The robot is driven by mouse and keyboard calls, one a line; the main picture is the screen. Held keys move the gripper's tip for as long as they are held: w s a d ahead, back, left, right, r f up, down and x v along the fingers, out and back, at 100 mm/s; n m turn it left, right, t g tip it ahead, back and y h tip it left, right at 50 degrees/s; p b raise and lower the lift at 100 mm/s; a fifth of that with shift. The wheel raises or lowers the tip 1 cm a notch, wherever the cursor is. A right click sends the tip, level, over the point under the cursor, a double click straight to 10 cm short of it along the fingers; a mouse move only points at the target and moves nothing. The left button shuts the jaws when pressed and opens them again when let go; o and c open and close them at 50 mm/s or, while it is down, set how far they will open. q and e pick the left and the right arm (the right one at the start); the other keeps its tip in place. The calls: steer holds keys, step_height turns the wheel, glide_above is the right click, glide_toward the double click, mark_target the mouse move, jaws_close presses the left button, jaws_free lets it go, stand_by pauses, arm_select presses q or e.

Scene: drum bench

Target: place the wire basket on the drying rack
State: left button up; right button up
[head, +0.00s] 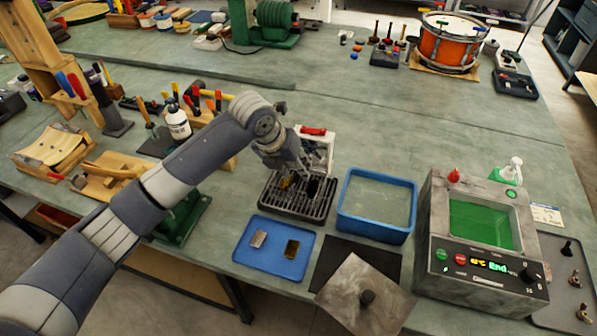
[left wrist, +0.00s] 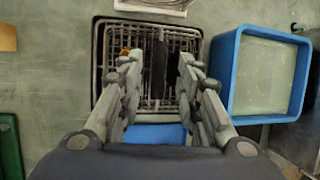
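The black drying rack (head: 298,207) stands on the bench left of the blue water tub, and its dark frame shows in the left wrist view (left wrist: 96,68). The wire basket (left wrist: 183,45) appears as a fine wire grid within the rack's outline; its exact seating is hard to tell. A dark upright piece, seemingly its handle (left wrist: 160,70), stands between my left gripper's fingers. My left gripper (head: 300,181) is over the rack, fingers spread, with gaps on both sides of that piece in the left wrist view (left wrist: 160,68). A brass-coloured bit shows beside the left finger. My right gripper is out of view.
The blue water tub (head: 345,217) is close right of the rack. A blue tray (head: 269,263) with two metal pieces lies in front. The cleaner (head: 432,250) with green liquid reads "End"; a metal lid (head: 345,300) lies nearby. A white unit (head: 325,143) stands behind the rack.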

arm_select(q)
steer(key=v, duration=0.8)
steer(key=shift+r+b, duration=0.2)
steer(key=shift+b, duration=0.25)
